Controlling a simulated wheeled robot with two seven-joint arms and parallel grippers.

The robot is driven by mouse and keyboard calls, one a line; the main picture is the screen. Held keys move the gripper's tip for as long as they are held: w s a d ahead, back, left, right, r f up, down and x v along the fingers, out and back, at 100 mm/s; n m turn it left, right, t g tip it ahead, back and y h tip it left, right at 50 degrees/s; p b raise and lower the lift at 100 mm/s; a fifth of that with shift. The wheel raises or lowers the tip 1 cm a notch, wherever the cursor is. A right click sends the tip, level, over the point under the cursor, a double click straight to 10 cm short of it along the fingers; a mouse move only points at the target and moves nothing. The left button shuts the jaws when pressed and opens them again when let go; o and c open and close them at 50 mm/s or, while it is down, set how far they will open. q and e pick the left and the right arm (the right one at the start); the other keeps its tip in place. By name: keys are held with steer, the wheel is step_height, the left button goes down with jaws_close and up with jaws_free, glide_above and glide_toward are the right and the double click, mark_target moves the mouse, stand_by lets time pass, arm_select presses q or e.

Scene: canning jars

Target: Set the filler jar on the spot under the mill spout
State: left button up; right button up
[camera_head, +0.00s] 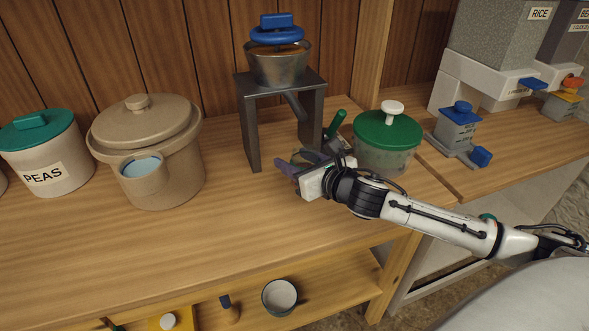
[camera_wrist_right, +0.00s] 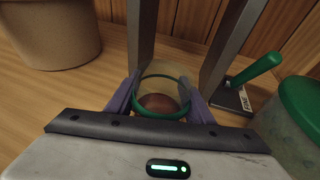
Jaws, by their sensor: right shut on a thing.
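In the right wrist view, a clear jar with a green rim (camera_wrist_right: 163,82) and something brown inside stands between the purple fingers of my right gripper (camera_wrist_right: 160,97). The gripper is shut on it. In the head view my right gripper (camera_head: 299,164) is low at the front of the mill, and the jar is mostly hidden there. The mill has a dark metal stand (camera_head: 251,132), a metal hopper (camera_head: 280,69) with a blue lid, and a slanted spout (camera_head: 296,106). The jar is close to the stand's legs; whether it touches the counter is unclear. My left gripper is not in view.
A green-lidded jar (camera_head: 386,155) stands right of my gripper, with a green-handled tool (camera_head: 336,124) behind. A beige crock (camera_head: 160,170) and PEAS canister (camera_head: 47,165) are left. A blue-topped scale-like device (camera_head: 460,128) is right. The front counter (camera_head: 100,245) is clear.

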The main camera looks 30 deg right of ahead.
steer(key=shift+w+f+b, duration=0.2)
steer(key=shift+f, duration=0.75)
steer(key=shift+w+f+b, duration=0.15)
steer(key=shift+f+b, duration=0.05)
steer(key=shift+f, duration=0.7)
steer(key=o, duration=1.3)
steer(key=shift+r, duration=0.1)
steer(key=v, duration=1.2)
steer(key=shift+p, duration=0.35)
